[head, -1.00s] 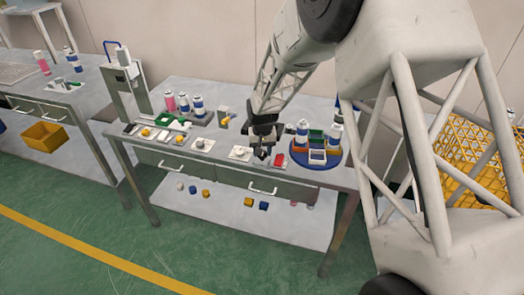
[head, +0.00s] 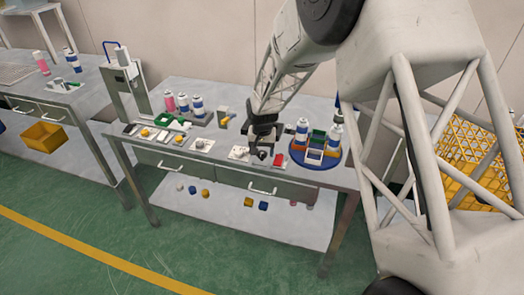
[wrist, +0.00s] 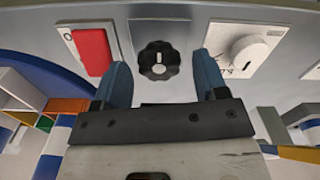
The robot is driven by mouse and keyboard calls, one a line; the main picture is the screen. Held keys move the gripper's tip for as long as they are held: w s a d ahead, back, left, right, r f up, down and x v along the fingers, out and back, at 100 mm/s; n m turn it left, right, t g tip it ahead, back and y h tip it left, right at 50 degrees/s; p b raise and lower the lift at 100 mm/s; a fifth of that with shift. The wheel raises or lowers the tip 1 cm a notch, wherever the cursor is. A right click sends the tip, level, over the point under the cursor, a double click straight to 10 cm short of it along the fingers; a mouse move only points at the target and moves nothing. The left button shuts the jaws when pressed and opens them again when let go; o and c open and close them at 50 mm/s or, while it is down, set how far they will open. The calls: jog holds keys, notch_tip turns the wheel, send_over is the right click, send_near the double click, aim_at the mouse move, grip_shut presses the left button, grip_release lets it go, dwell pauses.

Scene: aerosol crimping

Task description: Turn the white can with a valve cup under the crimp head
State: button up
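A blue turntable (head: 327,164) at the right end of the bench carries white cans with blue bands, one at its left back (head: 302,130) and one at its right (head: 334,135). Colored and white holders stand among them. I cannot tell which can has a valve cup. The crimp head cannot be made out for sure. My gripper (head: 262,151) is low over the front of the bench, left of the turntable. In the wrist view its two blue fingers (wrist: 164,78) are apart, on either side of a black knob (wrist: 159,60), with gaps both sides.
A red switch (wrist: 93,50) and a white dial (wrist: 247,52) flank the knob closely. A grey column stand (head: 124,85) is at the bench's left end. Pink and blue-banded containers (head: 184,104) stand behind the front panels.

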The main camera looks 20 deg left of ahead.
aim_at(264, 153)
dwell(0.3)
jog(key=shift+r, duration=3.9)
jog(key=shift+d+r, duration=0.35)
jog(key=shift+d, duration=0.05)
jog(key=s+d+r, duration=0.5)
jog(key=d+r, duration=0.1)
jog(key=d, duration=0.2)
jog(key=s+d+r+m+t, duration=0.1)
jog(key=s+d+r, duration=0.4)
jog(key=d, duration=0.4)
jog(key=s+d+r, duration=0.4)
jog(key=d+r, duration=0.3)
jog(key=d, duration=0.1)
jog(key=s+d, duration=0.5)
jog(key=s, duration=0.3)
jog(key=s+d+r+m+t, duration=0.1)
jog(key=s+d, duration=0.4)
jog(key=s, duration=0.4)
jog(key=s+d+r, duration=0.1)
jog(key=s+d, duration=0.5)
jog(key=s, duration=0.2)
jog(key=shift+s+r+t, duration=0.15)
jog(key=shift+s+t, duration=0.05)
jog(key=shift+t, duration=0.1)
